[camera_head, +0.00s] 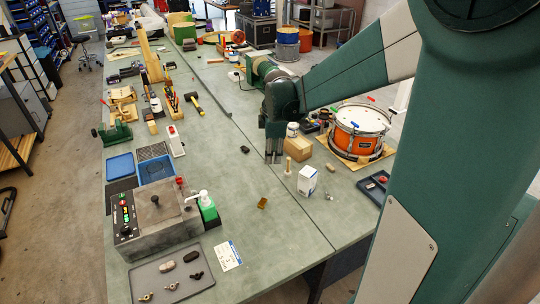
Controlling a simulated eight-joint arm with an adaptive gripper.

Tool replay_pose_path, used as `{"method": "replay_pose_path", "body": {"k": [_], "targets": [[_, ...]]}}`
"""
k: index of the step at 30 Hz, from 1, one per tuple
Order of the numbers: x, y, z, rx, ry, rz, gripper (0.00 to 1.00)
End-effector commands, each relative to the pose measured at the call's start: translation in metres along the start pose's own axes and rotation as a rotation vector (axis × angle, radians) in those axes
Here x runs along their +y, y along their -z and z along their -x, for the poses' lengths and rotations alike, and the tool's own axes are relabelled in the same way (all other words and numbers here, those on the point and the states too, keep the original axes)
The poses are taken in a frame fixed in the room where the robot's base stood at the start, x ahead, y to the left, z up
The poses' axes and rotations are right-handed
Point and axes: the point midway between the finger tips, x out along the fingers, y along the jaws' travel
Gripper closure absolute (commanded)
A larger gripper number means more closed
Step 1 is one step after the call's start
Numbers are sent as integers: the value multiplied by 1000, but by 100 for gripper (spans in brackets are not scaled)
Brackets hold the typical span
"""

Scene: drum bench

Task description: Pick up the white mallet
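I cannot pick out the white mallet with certainty. A small pale object (236,76) lies farther back on the bench (250,225), too small to identify. A hammer-like tool with a dark head and yellow handle (195,101) lies left of centre. My gripper (274,160) points down over the middle of the bench, left of the orange drum. Its two dark fingers show side by side, but their opening is unclear. No held object shows. A small pale upright peg (287,167) stands just right of the fingertips, apparently apart from them.
A cardboard box (298,149), a white box (307,181) and an orange drum (361,129) stand right of my gripper. The bench left of my gripper is mostly clear.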

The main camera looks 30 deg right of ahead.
Motion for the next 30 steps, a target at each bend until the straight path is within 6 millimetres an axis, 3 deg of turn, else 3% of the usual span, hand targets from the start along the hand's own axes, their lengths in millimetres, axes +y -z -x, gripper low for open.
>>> {"method": "replay_pose_path", "body": {"k": [15, 30], "targets": [[60, -38, -41, -9, 101, 270, 72], [95, -75, -90, 15, 188, 503, 72]]}}
